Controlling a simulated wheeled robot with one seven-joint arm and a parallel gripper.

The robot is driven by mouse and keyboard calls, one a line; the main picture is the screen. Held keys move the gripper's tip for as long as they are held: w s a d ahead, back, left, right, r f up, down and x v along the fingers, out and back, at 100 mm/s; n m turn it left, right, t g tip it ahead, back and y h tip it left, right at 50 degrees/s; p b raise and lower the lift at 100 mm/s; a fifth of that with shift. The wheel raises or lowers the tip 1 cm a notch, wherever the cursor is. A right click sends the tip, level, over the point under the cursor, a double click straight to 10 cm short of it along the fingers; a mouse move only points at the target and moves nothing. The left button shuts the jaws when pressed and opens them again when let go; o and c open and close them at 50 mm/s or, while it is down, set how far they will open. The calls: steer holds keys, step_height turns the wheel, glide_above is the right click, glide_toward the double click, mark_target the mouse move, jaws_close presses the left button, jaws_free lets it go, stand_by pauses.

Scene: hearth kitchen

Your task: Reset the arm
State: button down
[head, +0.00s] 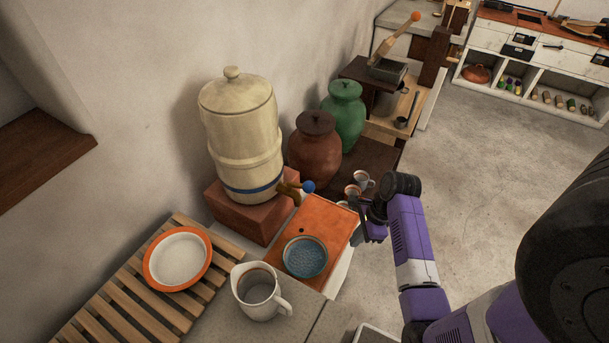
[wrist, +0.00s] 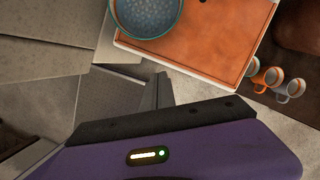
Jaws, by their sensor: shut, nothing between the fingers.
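My arm reaches up from the lower right in the head view, purple and white with a black wrist. My gripper (head: 366,228) is at its end, close to the right edge of the orange board (head: 327,222). It is shut and holds nothing. The fingers are small and partly hidden by the wrist in the head view. In the wrist view, the purple and black housing fills the bottom. The orange board (wrist: 215,50) and the blue speckled bowl (wrist: 150,12) show above it.
A cream water dispenser (head: 240,135) with a tap stands on a brick block (head: 240,215). A white jug (head: 258,290), an orange-rimmed plate (head: 178,258) on a slatted rack (head: 100,290), brown (head: 314,148) and green jars (head: 343,115), and several cups (wrist: 290,88) are near. Open floor (head: 480,150) lies right.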

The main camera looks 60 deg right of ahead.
steer(key=w+d+r+n+t+h, duration=0.2)
steer(key=w+d+r+n+h, duration=0.25)
steer(key=d+n+h, duration=0.35)
steer(key=w+a+r+n+t+h, duration=0.2)
steer(key=w+a+r+n+t, duration=0.15)
steer(key=r+n, duration=0.35)
steer(key=s+a+r+n+t+y+b, duration=0.1)
steer(key=a+r+n+t+y, duration=0.15)
steer(key=a+r+n, duration=0.55)
steer(key=s+a+r+n+t+y+b, duration=0.1)
steer(key=a+r+n+t, duration=0.25)
steer(key=a, duration=0.95)
steer(key=s+a+r+n+y+b, duration=0.1)
steer(key=s+a+n+y, duration=0.2)
steer(key=s+a, duration=0.6)
steer(key=a+y, duration=0.1)
steer(key=a, duration=0.2)
steer(key=shift+s+a+y, duration=0.25)
steer(key=shift+y, duration=0.1)
